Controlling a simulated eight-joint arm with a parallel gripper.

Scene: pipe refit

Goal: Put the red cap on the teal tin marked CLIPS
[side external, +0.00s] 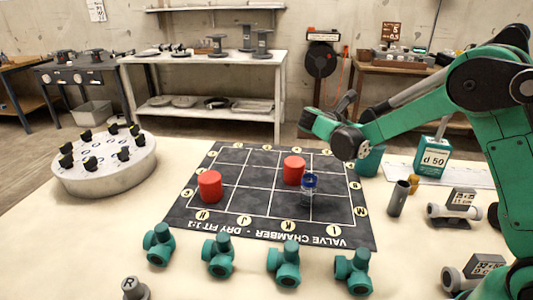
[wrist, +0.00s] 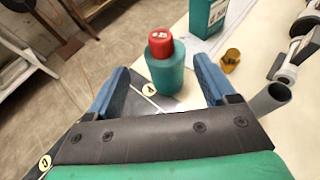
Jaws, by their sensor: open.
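A teal tin (wrist: 168,78) stands upright beyond my fingers in the wrist view. A red cap (wrist: 161,44) with small white marks is at its top, narrower than the tin; I cannot tell if it is seated. In the side view the tin (side external: 369,161) stands at the mat's far right edge, partly behind my arm, and the cap on it is hidden. No CLIPS marking is readable. My gripper (wrist: 160,72) is open and empty, its blue fingers apart to the left and right of the tin in the picture.
Two red cylinders (side external: 210,186) (side external: 294,169) and a blue-topped clear jar (side external: 308,188) stand on the dark mat (side external: 240,215). A teal d 50 container (side external: 432,158), a brass piece (side external: 413,183) and a grey tube (side external: 398,198) stand right of it. Several teal fittings line the front.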

